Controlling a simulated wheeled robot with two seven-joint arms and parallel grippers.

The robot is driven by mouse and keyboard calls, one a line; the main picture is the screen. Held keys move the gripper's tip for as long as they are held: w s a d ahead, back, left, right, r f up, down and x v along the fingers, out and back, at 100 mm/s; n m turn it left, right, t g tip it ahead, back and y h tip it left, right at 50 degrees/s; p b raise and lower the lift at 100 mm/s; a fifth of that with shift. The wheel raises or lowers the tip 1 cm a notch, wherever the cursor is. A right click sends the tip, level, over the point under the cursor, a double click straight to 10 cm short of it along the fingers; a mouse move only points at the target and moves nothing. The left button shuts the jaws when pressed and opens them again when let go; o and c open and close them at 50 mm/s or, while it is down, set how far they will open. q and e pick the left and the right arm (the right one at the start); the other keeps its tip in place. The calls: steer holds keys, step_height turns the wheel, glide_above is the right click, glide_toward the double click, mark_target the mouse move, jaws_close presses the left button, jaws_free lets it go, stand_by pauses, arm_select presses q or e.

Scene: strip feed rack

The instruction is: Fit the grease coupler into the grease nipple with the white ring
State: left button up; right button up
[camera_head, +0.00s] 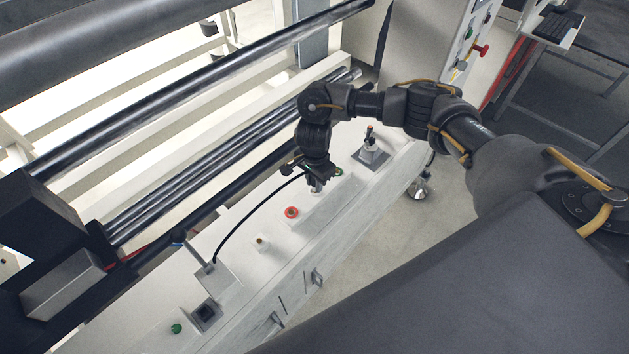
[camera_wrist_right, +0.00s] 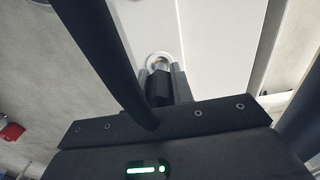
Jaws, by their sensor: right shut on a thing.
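My right gripper (camera_head: 318,186) points down over the pale machine ledge and is shut on the grease coupler, a dark cylinder (camera_wrist_right: 160,88) between its fingers in the right wrist view. A black hose (camera_head: 245,222) arches from the ledge to the gripper. Just beyond the coupler, in the wrist view, the white ring (camera_wrist_right: 151,59) surrounds a round metal end (camera_wrist_right: 158,63), in line with the coupler. I cannot tell whether coupler and nipple touch or are joined. In the head view the gripper mostly hides this spot. My left gripper is out of view.
A red-ringed fitting (camera_head: 291,212) and a small pale fitting (camera_head: 262,243) stand on the ledge left of the gripper. A post on a square base (camera_head: 370,156) stands to the right. Dark rollers (camera_head: 190,92) run behind. A green button (camera_head: 176,328) is at the near left.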

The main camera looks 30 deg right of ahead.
steer(key=o, duration=1.1)
steer(key=shift+f, duration=0.1)
steer(key=shift+c, duration=0.2)
step_height(320, 180, up, 11)
steer(key=shift+f+p, duration=0.1)
steer(key=shift+p, duration=0.2)
